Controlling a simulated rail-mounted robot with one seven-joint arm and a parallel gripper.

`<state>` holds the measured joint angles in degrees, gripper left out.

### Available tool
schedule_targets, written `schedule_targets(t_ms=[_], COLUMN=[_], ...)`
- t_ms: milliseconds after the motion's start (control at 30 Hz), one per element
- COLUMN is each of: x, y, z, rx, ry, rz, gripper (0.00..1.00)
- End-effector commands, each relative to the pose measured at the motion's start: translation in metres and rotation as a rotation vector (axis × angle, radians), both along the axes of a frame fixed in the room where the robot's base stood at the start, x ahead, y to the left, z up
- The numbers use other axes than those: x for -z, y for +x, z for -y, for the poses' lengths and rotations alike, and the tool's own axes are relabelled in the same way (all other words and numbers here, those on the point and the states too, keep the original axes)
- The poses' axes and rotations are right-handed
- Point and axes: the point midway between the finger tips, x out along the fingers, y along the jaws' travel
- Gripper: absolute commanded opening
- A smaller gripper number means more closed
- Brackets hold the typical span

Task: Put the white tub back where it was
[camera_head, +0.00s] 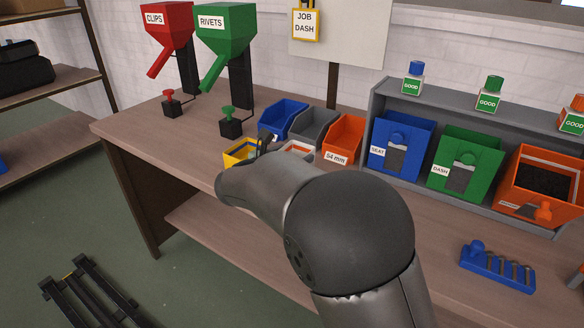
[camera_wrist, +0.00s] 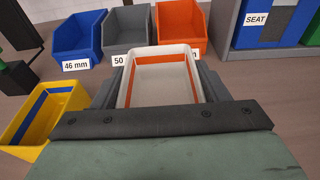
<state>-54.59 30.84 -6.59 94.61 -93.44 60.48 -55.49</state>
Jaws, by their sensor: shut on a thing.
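The white tub (camera_wrist: 188,52) has an orange band inside and looks empty. It sits between the two dark fingers of my gripper (camera_wrist: 158,88) in the wrist view, and my gripper is shut on it. In the head view the white tub (camera_head: 298,147) shows only partly behind my arm, in front of the grey and orange bins. It looks upright. I cannot tell whether its bottom touches the bench. A yellow tub with a blue band (camera_wrist: 38,112) stands to its left, apart from it; the head view also shows this tub (camera_head: 238,153).
Behind the tub stand a blue bin (camera_wrist: 78,32), a grey bin (camera_wrist: 126,30) and an orange bin (camera_wrist: 181,25). A grey shelf (camera_head: 372,105) with larger bins is to the right. Wooden bench (camera_head: 140,128) is bare at left. A blue rack (camera_head: 497,268) lies at right.

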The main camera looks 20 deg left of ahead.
Motion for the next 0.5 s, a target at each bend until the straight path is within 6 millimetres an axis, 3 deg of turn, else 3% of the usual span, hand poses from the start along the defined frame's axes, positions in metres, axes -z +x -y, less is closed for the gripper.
schedule_targets(t_ms=[133, 300, 500], x=[0.013, 0.038, 0.039], y=[0.009, 0.007, 0.007], z=[-0.002, -0.002, -0.002], rx=[0.002, 0.001, 0.0], ry=[-0.002, -0.002, 0.0], rz=[-0.001, -0.002, 0.0], gripper=[0.22, 0.22, 0.22])
